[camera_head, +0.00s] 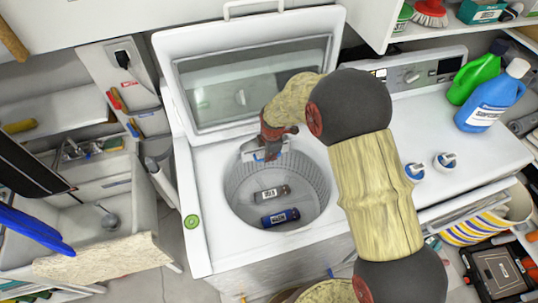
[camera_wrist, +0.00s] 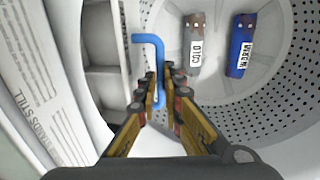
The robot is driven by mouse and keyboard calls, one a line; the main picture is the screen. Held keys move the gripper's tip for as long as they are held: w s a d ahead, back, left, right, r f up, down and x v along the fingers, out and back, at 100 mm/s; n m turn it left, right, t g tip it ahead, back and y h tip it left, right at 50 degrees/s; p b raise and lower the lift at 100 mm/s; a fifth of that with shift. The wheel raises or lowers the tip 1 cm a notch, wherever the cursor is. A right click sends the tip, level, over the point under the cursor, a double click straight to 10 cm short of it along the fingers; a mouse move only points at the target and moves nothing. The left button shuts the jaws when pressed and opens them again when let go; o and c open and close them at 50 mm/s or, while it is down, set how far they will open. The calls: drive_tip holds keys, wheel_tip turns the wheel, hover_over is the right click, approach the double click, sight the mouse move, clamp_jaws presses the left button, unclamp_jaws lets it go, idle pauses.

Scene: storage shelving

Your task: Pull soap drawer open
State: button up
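The soap drawer (camera_head: 277,150) is a pale tray at the back rim of the open washing machine's tub, partly hidden by my gripper. In the wrist view its grey compartments (camera_wrist: 104,58) show to the left of the tub, so it stands at least partly out. Its bent blue handle (camera_wrist: 149,39) runs down between my gripper's fingers. My gripper (camera_wrist: 170,72) has its fingers drawn close together on this handle, partly covering it. In the head view my gripper (camera_head: 268,150) is over the tub's back edge.
The washer lid (camera_head: 180,45) stands open behind. Green (camera_head: 472,78) and blue (camera_head: 487,100) detergent jugs stand on the machine at right. A sink (camera_head: 105,215) is at left.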

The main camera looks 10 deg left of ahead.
clamp_jaws()
idle(0.3)
drive_tip(key=s+d, duration=0.4)
drive_tip(key=s, duration=0.4)
drive_tip(key=shift+s+p, duration=0.2)
drive_tip(key=shift+p, duration=0.2)
drive_tip(key=o, duration=0.6)
unclamp_jaws()
